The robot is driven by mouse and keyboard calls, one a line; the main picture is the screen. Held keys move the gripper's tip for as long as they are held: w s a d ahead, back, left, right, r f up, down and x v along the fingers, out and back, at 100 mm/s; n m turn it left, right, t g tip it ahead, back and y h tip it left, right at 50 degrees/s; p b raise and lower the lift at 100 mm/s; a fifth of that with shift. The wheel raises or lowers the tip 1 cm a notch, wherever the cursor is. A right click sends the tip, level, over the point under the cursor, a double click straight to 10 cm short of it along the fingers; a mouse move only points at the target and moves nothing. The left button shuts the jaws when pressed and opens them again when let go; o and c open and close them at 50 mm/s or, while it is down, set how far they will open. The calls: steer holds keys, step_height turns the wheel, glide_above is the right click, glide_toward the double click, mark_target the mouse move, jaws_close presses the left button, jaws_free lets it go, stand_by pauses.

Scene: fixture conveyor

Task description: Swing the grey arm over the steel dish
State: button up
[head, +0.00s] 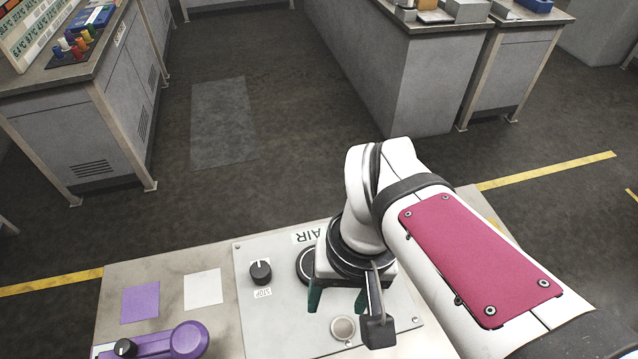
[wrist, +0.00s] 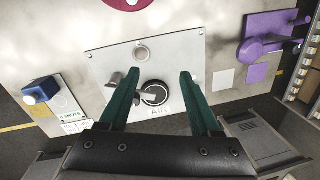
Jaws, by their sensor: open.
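The steel dish (wrist: 142,52) is a small round cup set in a light grey plate; in the head view it shows at the plate's near edge (head: 343,328). The grey arm (wrist: 147,97) sits on a round black pivot above the AIR label in the wrist view. It points left behind my left finger, and a grey end seems to show beyond that finger, beside the dish rather than over it. My gripper (wrist: 160,75) is open and empty, its green fingers either side of the pivot. In the head view my gripper (head: 337,300) hides most of the arm.
A black STOP knob (head: 261,272) is on the plate's left. A purple lever device (head: 170,342), a purple square (head: 141,304) and a white square (head: 203,289) lie further left. In the wrist view a blue box (wrist: 42,90) stands left of the plate.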

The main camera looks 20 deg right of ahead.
steer(key=w+d+r+n+h, duration=0.1)
steer(key=w+d+n, duration=0.2)
steer(key=w, duration=0.2)
steer(key=w+d+r+n, duration=0.1)
steer(key=w+d+n, duration=0.3)
steer(key=w, duration=0.2)
steer(key=f, duration=1.5)
steer(key=shift+a+f, duration=0.1)
steer(key=shift+a, duration=0.1)
jaws_close()
